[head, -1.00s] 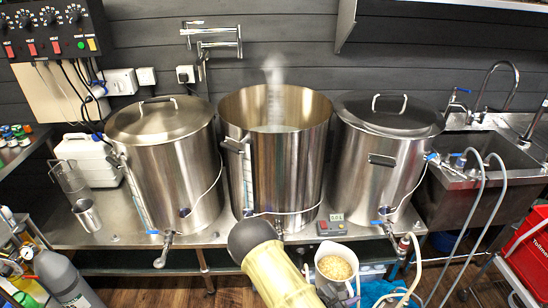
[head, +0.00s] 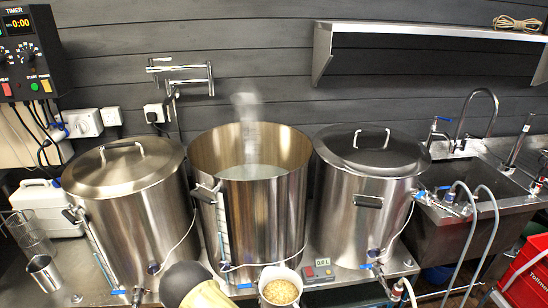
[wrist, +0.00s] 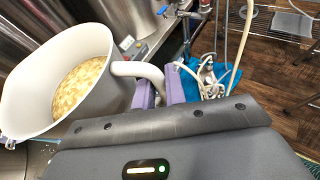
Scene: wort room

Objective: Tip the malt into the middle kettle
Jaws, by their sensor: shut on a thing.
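The middle kettle (head: 262,210) stands open, with pale liquid inside and steam rising from it. A white jug (wrist: 35,100) holds pale malt grain (wrist: 80,88) in the wrist view. My gripper (wrist: 160,88) is shut on the jug's handle (wrist: 138,69), between its purple pads. The jug looks roughly upright. In the head view the malt (head: 281,292) shows at the bottom edge, in front of the middle kettle and below its rim. The jug's lower part is cut off there.
Lidded kettles stand close at the left (head: 130,210) and right (head: 370,190). A small scale-like display box (head: 318,272) sits on the bench by the middle kettle. A wall shelf (head: 420,35) hangs above the right side. A sink (head: 480,200) is at the right.

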